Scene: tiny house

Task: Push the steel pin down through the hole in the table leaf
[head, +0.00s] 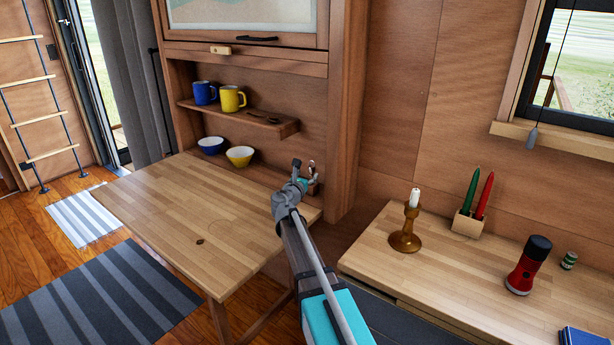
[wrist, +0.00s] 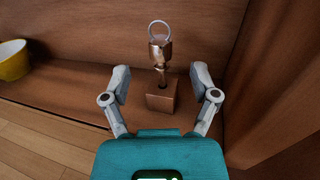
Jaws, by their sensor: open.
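The steel pin (wrist: 160,52), with a ring at its top, stands upright in a small wooden block (wrist: 162,98) in the wrist view. The block is on the darker wood ledge behind the table leaf. My gripper (wrist: 161,76) is open, its two fingers apart on either side of the pin and block; I see no contact. In the head view my gripper (head: 306,172) is at the leaf's far right corner and partly hides the pin. The table leaf (head: 160,210) is pale wood, with a small dark hole (head: 200,241) near its front edge.
Blue and yellow bowls (head: 240,156) stand on the ledge left of my gripper, below a shelf (head: 240,117) with mugs. A wooden upright (head: 345,110) rises close to the right. The leaf is otherwise clear. A candlestick (head: 405,238) stands on the right counter.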

